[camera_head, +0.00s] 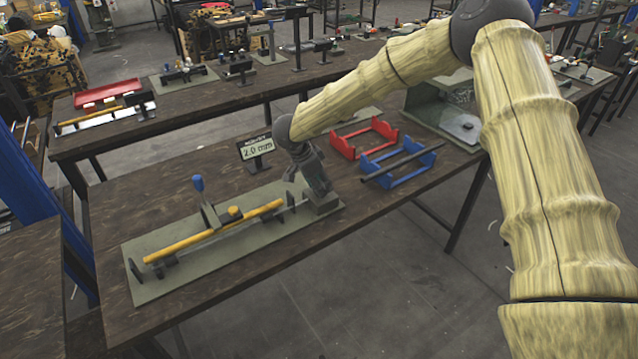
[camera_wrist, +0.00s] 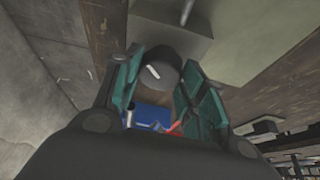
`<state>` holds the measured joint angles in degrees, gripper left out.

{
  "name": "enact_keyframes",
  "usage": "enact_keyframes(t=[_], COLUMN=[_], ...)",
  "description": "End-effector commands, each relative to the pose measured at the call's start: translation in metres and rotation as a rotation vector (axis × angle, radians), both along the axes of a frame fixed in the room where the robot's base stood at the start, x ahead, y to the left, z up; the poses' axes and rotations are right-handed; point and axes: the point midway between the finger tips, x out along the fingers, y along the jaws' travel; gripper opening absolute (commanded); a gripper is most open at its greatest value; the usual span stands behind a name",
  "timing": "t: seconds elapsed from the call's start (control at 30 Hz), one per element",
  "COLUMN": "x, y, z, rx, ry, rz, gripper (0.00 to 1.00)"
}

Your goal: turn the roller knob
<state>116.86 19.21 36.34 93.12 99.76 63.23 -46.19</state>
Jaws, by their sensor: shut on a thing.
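A green-grey fixture plate (camera_head: 172,287) lies on the near bench and bears a yellow rod (camera_head: 190,241), a blue-topped lever (camera_head: 198,184) and a small yellow knob. A grey block (camera_head: 322,204) stands at its right end. My gripper (camera_head: 314,184) is at this end, just above the block. In the wrist view the dark round roller knob (camera_wrist: 158,72), with a pale mark on its face, sits between the two teal finger pads. My gripper (camera_wrist: 157,88) is shut on it. In the head view my gripper hides the knob.
A display (camera_head: 257,149) reading 2.0 mm stands behind the fixture. A red rack (camera_head: 363,139) and a blue rack (camera_head: 401,165) holding a dark bar are to the right. A grey-green press (camera_head: 440,112) stands beyond them. The bench front right of the plate is bare.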

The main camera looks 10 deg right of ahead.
Motion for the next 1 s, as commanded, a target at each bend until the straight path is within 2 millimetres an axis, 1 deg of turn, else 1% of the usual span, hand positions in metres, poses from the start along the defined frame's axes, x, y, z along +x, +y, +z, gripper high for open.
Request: enact_keyframes(t=[0.17,0.37,1.0], x=[0.0003,0.0012,0.0044], y=[0.0001,0.0006,0.0001], z=[0.0009,0.0022,0.0011], rx=[0.0,0.0,0.001], ry=[0.0,0.0,-0.001], rz=[-0.02,-0.105,-0.622], gripper=[0.17,0.17,0.18])
